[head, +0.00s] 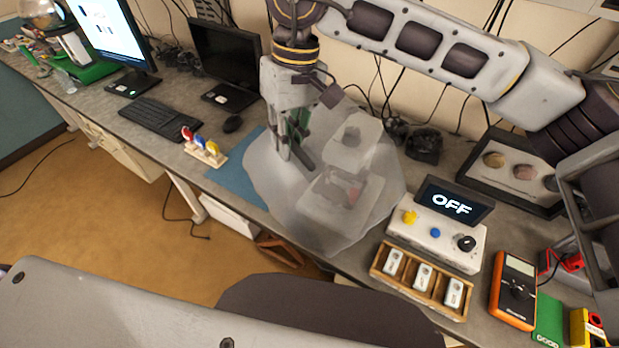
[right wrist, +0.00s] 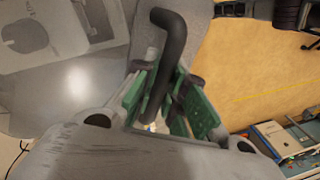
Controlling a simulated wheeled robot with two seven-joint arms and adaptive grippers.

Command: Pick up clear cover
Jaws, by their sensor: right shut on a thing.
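The clear cover (head: 265,182) is a large translucent shell in the middle of the head view, with a pale machine (head: 352,150) showing blurred through it. My right gripper (head: 293,155) reaches down at the cover's left part. In the right wrist view, the green-padded fingers (right wrist: 168,100) are shut around a dark curved handle (right wrist: 170,40), which appears to belong to the cover. The cover's lower edge reaches past the bench's front edge in the picture. I cannot tell how high it is off the bench. My left gripper is not in view.
A white control box (head: 436,238) with an OFF display (head: 451,203) stands right of the cover, behind a wooden tray (head: 422,281). An orange multimeter (head: 513,290) is farther right. A blue mat (head: 238,178) and small wooden rack (head: 206,153) are left, near a keyboard (head: 161,118).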

